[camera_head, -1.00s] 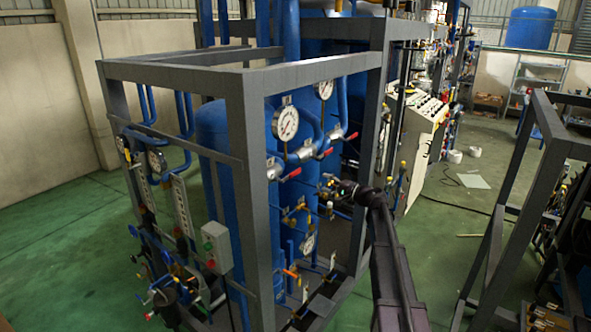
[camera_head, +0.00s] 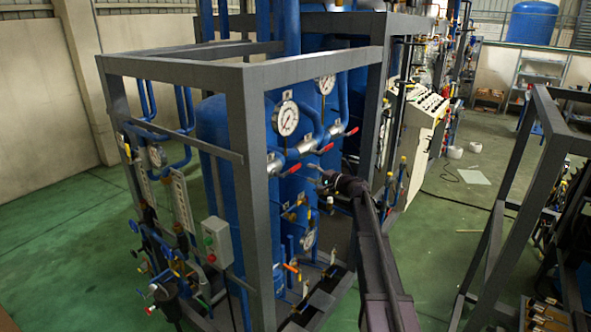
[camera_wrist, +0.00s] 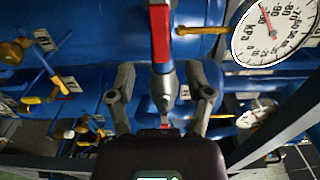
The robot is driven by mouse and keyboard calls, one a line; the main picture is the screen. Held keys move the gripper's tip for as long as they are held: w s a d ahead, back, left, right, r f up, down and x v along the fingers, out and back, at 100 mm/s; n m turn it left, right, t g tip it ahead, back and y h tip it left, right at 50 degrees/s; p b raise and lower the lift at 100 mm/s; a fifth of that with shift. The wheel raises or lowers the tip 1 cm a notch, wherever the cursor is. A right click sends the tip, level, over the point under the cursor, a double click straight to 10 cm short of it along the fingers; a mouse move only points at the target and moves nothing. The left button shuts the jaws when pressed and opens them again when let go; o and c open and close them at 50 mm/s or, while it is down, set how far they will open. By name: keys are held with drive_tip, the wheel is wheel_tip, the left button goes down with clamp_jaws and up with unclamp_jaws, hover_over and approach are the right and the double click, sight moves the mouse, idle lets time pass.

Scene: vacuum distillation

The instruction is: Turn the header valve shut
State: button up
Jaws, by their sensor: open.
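In the wrist view a red lever handle (camera_wrist: 160,35) on a silver valve stem points away between the fingers of my gripper (camera_wrist: 159,75). The fingers are open, one on each side of the silver part, with visible gaps. In the head view several red-handled valves sit on the silver header fittings below the gauges: a left one (camera_head: 292,169), a middle one (camera_head: 325,149) and a right one (camera_head: 351,131). My gripper (camera_head: 320,176) is just below the left and middle handles. I cannot tell which of them is the one in the wrist view.
A grey steel frame (camera_head: 250,180) surrounds the blue tanks and pipes; its right upright (camera_head: 374,150) stands close to my arm. A round gauge (camera_wrist: 268,35) is near the gripper at upper right. Yellow-handled valves (camera_wrist: 60,85) lie to the left.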

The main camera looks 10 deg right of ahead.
sight(297, 169)
drive_tip(key=x, duration=0.7)
drive_tip(key=shift+w+a, duration=0.15)
drive_tip(key=shift+w, duration=0.05)
clamp_jaws()
